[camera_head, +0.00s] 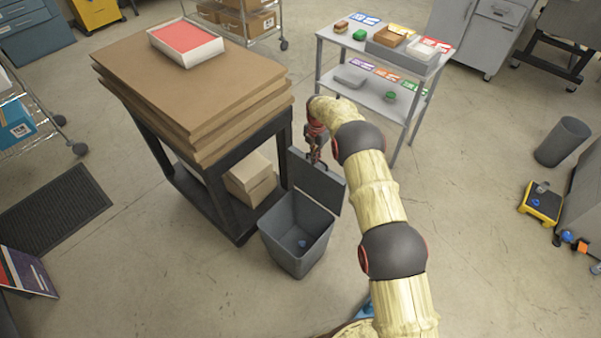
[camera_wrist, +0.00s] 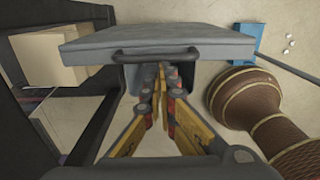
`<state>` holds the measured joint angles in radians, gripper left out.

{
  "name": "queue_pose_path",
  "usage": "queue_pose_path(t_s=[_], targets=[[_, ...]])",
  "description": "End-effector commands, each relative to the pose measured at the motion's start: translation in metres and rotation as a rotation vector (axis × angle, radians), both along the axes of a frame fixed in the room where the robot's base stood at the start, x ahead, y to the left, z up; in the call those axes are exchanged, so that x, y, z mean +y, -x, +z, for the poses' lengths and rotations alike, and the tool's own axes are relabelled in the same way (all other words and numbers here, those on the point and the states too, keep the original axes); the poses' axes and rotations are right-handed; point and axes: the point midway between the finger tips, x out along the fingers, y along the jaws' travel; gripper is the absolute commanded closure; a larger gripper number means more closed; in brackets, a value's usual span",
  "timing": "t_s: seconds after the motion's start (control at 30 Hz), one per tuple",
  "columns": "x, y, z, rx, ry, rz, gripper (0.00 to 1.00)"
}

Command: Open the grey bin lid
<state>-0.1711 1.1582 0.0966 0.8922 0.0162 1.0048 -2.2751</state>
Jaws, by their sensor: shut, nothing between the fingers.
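The grey bin (camera_head: 283,243) stands on the floor beside the dark cart, its mouth open to view with a small blue item (camera_head: 302,243) inside. Its grey lid (camera_head: 318,182) is raised, standing steeply up from the rim. In the wrist view the lid (camera_wrist: 200,40) spans the upper middle, with a dark bar handle (camera_wrist: 155,53) along its near edge. My gripper (camera_head: 315,157) is at the lid's upper edge, on the far side. In the wrist view its fingers (camera_wrist: 163,85) are shut and empty, just below the handle; I cannot tell whether they touch the lid.
The dark cart (camera_head: 238,215), with stacked brown boards (camera_head: 185,75) and cartons (camera_head: 250,178), stands close on the left. A grey shelf cart (camera_head: 372,95) is behind. A dark round bin (camera_head: 562,142) stands at the right.

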Motion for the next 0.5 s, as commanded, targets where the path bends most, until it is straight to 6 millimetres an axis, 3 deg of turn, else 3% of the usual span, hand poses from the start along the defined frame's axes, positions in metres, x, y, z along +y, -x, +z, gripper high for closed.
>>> queue_pose_path(t_s=[0.2, 0.5], targets=[[-0.027, -0.024, -0.001, -0.001, 0.001, -0.001, 1.0], [-0.042, -0.039, 0.001, 0.0, 0.001, 0.0, 1.0]])
